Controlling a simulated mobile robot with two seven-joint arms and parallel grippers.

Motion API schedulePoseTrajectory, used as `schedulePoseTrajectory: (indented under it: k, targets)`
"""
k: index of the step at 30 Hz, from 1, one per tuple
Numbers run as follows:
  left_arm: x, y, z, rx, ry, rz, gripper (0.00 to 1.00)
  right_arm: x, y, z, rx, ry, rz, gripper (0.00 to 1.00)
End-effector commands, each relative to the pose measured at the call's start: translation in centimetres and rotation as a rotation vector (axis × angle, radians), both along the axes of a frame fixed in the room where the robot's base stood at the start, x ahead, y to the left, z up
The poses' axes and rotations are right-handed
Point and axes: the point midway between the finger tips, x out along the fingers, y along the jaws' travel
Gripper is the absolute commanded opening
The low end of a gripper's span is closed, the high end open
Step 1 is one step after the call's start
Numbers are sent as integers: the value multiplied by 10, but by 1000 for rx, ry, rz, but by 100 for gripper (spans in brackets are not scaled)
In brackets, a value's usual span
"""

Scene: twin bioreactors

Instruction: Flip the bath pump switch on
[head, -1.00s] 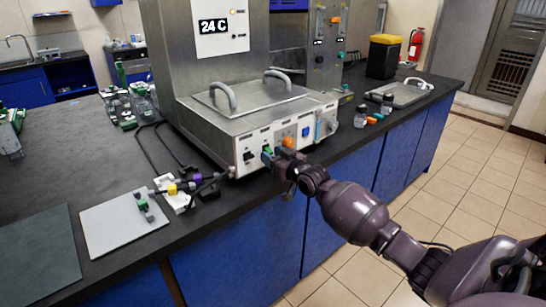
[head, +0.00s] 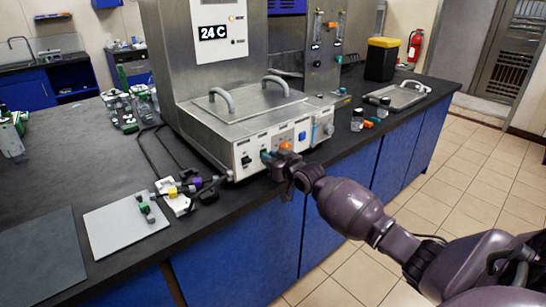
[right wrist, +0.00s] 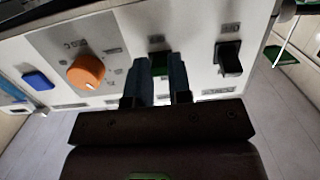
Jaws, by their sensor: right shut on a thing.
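The bath unit's white front panel (head: 242,171) carries a row of controls. The panel labels are too small to read, and the green switch's position cannot be told. My left gripper is not in view.
A blue button (head: 303,134) is farther right on the panel. A grey pad (head: 110,228) and a white block with coloured connectors (head: 176,199) lie left of the unit. Small bottles (head: 357,120) stand to the right. The floor before the counter is clear.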

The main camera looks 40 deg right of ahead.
Motion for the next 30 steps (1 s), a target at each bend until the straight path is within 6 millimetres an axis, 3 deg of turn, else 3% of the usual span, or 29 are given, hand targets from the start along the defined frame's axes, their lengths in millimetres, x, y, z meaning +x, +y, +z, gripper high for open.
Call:
schedulePoseTrajectory:
  k: [1,9,18,30]
  targets:
    - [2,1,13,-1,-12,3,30,0,-1,12,-5,23,-1,0]
    - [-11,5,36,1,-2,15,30,0,-1,18,-18,208,-1,0]
    - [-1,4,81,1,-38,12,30,1,0,22,-32,394,-1,0]
    - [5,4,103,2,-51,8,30,2,0,21,-41,518,0,0]
